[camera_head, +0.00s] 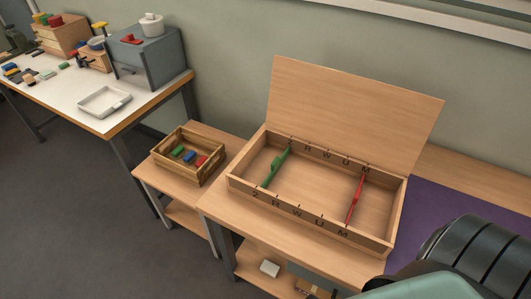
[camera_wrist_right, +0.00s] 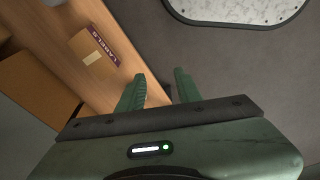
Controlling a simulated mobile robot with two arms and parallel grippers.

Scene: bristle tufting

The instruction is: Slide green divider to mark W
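A shallow wooden box (camera_head: 385,245) with its lid (camera_head: 350,110) raised stands on a wooden table. The green divider (camera_head: 275,168) stands across its left part, near the leftmost mark. The red divider (camera_head: 355,200) stands across the right part, near mark M. Mark W (camera_head: 296,210) is on the front wall between R and U, and another W (camera_head: 325,154) is on the back wall. My right gripper (camera_wrist_right: 159,88) is open, its green fingers apart with nothing between them, and it is away from the box. My left gripper is not in view.
A wooden crate (camera_head: 162,161) of coloured pieces stands on a lower table to the left. Further left, a bench holds a white tray (camera_head: 104,102) and a grey cabinet (camera_head: 148,60). A purple mat (camera_head: 440,215) lies right of the box. The right wrist view shows a carton marked LABELS (camera_wrist_right: 95,52).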

